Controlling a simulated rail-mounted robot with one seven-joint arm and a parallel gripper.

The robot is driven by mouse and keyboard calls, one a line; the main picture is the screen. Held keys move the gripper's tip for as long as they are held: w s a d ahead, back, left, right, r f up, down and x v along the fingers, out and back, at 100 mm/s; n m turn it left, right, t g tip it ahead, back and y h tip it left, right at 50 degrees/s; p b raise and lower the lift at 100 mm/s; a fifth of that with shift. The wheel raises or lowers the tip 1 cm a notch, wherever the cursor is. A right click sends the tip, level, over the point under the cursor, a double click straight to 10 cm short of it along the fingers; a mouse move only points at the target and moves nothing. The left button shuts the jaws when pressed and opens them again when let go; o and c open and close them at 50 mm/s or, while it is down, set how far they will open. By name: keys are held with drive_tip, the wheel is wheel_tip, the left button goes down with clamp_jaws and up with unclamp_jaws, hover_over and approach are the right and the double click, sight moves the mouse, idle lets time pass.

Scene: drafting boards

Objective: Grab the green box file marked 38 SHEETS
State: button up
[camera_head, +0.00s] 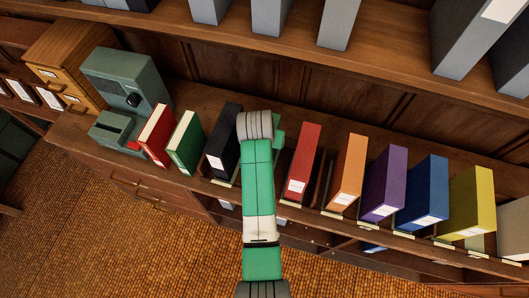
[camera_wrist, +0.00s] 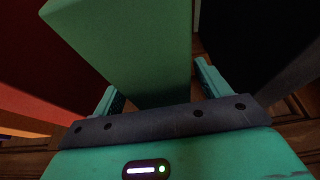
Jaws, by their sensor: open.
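In the wrist view a green box file (camera_wrist: 140,45) stands between the two fingers of my gripper (camera_wrist: 155,77). The fingers are apart, one on each side of it, and I cannot tell whether they touch it. Its label does not show, so 38 SHEETS cannot be read. In the head view my arm covers the spot between the black file (camera_head: 224,138) and the red file (camera_head: 303,160), hiding the fingers. Another green file (camera_head: 185,143) stands further left, its label too small to read.
Orange (camera_head: 348,172), purple (camera_head: 384,185), blue (camera_head: 422,193) and yellow (camera_head: 468,205) files stand to the right. A smaller red file (camera_head: 157,133) and a grey-green machine (camera_head: 125,80) are at the left. Grey files (camera_head: 338,23) stand on the upper shelf. In the wrist view, a dark file (camera_wrist: 250,40) is close at right.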

drive_tip(key=shift+f, duration=0.2)
idle(0.6)
drive_tip(key=shift+r, duration=0.1)
clamp_jaws()
